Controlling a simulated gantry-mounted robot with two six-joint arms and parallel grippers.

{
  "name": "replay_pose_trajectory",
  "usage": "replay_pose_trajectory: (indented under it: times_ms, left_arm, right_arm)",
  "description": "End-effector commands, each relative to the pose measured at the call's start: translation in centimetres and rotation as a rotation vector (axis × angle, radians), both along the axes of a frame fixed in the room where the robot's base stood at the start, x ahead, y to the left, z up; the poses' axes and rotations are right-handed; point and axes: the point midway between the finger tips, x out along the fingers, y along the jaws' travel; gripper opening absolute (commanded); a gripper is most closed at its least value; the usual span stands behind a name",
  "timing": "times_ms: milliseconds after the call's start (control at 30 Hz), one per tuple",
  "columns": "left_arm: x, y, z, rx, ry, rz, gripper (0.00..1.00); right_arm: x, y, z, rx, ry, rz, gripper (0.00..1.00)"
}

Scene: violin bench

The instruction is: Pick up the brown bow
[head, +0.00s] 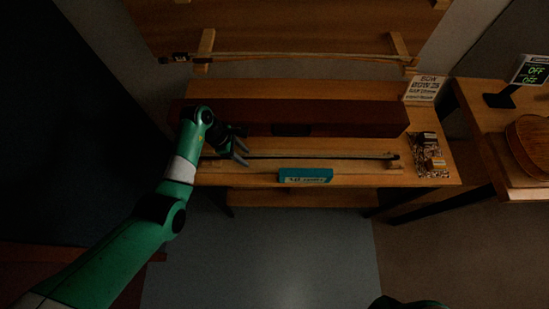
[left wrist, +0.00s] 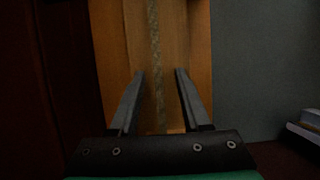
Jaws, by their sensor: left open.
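A dark bow (head: 320,157) lies level along the front of the wooden bench, resting on low wooden supports near its ends. A second, paler brown bow (head: 300,55) lies across wooden holders on the higher shelf behind. The light is dim, so their exact colours are hard to tell. My left gripper (head: 241,153) is open at the left part of the front bow. In the left wrist view, the open fingers (left wrist: 160,80) have a narrow pale strip (left wrist: 154,45) running between them; I cannot tell whether it is the front bow. My right gripper is out of view.
A long dark red case (head: 350,118) lies just behind the front bow. A teal box (head: 305,175) sits at the bench's front edge. Small patterned items (head: 429,160) and a sign (head: 424,88) are at the right. A side table (head: 480,125) holds a lit display (head: 532,70).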

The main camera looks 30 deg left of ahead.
Motion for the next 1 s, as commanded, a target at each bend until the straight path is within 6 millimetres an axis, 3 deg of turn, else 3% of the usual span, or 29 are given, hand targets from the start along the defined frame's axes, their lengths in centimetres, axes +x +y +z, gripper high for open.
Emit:
replay_pose_trajectory:
  times_ms: [200, 467, 1000]
  left_arm:
    - [0.06, -0.02, -0.04, 0.0, -0.001, 0.0, 0.47]
    - [0.06, -0.02, -0.03, 0.0, -0.001, 0.0, 0.01]
    - [0.07, -0.01, 0.26, 0.0, -0.002, 0.001, 0.0]
  right_arm:
    - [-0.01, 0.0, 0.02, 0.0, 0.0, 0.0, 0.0]
    - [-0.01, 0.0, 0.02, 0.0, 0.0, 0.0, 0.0]
    - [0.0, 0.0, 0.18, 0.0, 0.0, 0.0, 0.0]
